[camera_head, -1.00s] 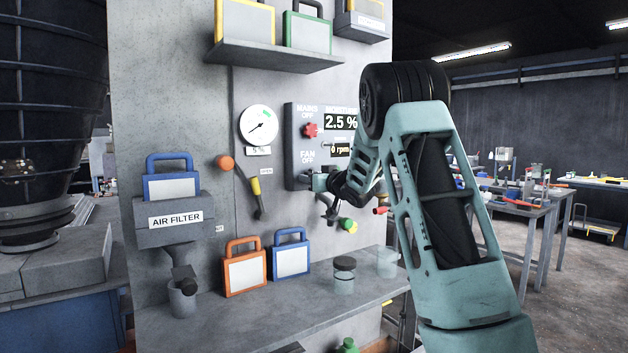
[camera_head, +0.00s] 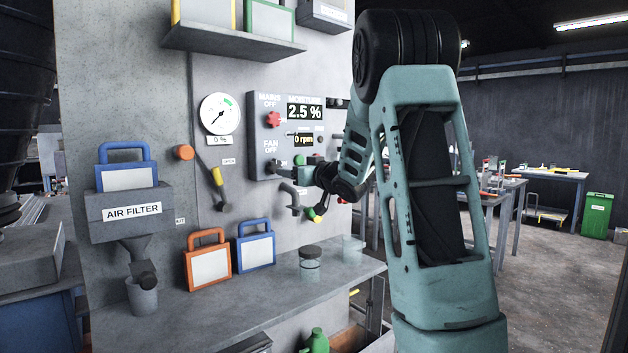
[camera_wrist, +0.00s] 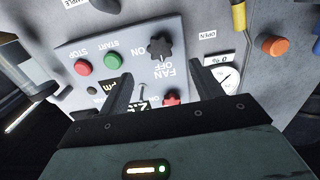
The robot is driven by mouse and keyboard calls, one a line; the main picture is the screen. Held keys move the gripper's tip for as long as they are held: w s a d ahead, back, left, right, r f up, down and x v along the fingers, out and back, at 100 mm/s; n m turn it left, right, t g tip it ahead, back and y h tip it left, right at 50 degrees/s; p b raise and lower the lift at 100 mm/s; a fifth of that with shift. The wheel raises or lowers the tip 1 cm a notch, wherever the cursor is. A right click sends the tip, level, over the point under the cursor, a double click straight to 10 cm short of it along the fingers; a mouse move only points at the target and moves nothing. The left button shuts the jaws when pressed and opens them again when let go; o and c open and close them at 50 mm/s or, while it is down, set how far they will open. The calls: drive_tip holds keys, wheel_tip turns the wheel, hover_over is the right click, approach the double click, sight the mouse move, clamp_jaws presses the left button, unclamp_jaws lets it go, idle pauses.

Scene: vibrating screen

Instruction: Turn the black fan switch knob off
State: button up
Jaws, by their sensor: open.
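The black fan switch knob (camera_wrist: 158,47) is star-shaped and sits beside the "FAN OFF" label on the grey control panel (camera_wrist: 72,50), which appears upside down in the wrist view. In the head view the knob (camera_head: 273,167) is at the panel's lower left, under the "FAN OFF" label. My gripper (camera_wrist: 160,68) is open and empty, its two fingers spread on either side of the knob's line in the picture. The knob shows beyond the fingertips, apart from them. In the head view my gripper (camera_head: 298,171) is small and dark, just right of the knob, its fingers hard to make out.
The red mains knob (camera_head: 272,119) is above the fan knob. Green (camera_wrist: 112,62) and red (camera_wrist: 83,67) buttons are near it. The display reads 0 rpm. A gauge (camera_head: 220,113) and a yellow-handled lever (camera_head: 216,178) are left of the panel. A shelf (camera_head: 240,285) juts out below.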

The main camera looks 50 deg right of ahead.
drive_tip(key=v, duration=0.7)
drive_tip(key=shift+s+b, duration=0.3)
drive_tip(key=shift+b, duration=0.1)
drive_tip(key=shift+a, duration=0.15)
